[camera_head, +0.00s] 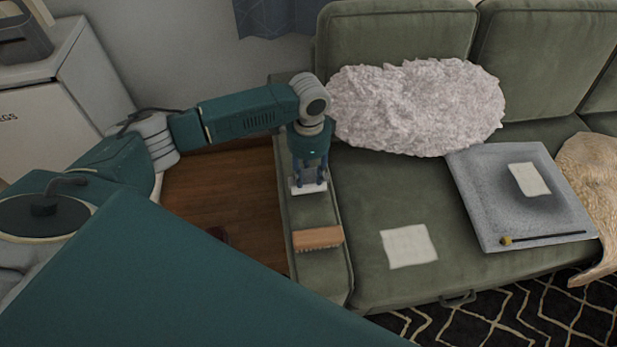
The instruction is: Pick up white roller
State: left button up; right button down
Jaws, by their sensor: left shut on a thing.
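A small white block-like object, the likely white roller (309,188), lies on the green armrest of the sofa. My left gripper (309,179) points straight down over it, with its fingers closed on it. The fingers cover its upper middle, and its white ends show on both sides. It appears to rest on or just above the armrest; I cannot tell which. My right gripper is not in view.
A wooden brush (318,238) lies on the armrest (315,212) nearer me. The green sofa seat holds a white cloth square (408,246), a fluffy pillow (415,105) and a grey board (480,190) with a stick (545,238). A white cabinet (50,110) stands left.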

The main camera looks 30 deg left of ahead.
pick_arm(q)
notch_tip(320, 180, up, 18)
dwell(0.3)
jog(key=shift+r, duration=0.1)
